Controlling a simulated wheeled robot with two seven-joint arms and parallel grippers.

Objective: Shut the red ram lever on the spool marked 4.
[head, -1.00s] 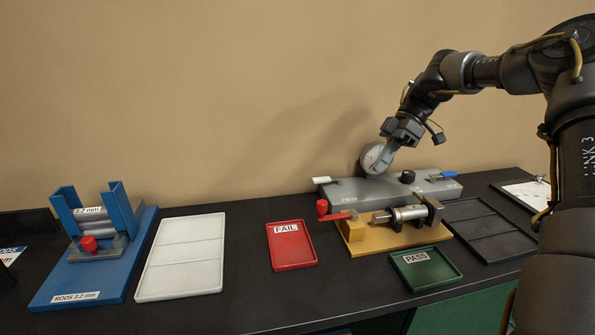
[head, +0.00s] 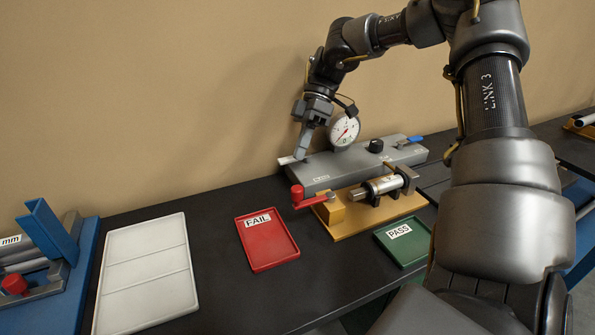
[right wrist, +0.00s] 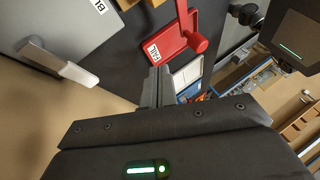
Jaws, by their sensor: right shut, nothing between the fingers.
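A red lever (head: 298,196) with an upright red knob is on the left end of a yellow fixture (head: 345,228). The fixture carries a metal cylinder (head: 381,186) lying in dark brackets. I can read no 4 on it. My right gripper (head: 301,156) is shut and empty, pointing down by the white-handled lever (head: 287,160) at the left end of the grey box (head: 345,170), behind the red lever. In the right wrist view the fingers (right wrist: 157,88) are together, with the white handle (right wrist: 62,63) to the left and the red knob (right wrist: 197,42) beyond. My left gripper is out of view.
A round dial gauge (head: 344,130), a black knob and a blue lever (head: 410,140) are on the grey box. A red FAIL tray (head: 268,252) and a green PASS tray (head: 408,256) lie in front. A white tray (head: 146,287) and a blue rod rack (head: 45,228) are left.

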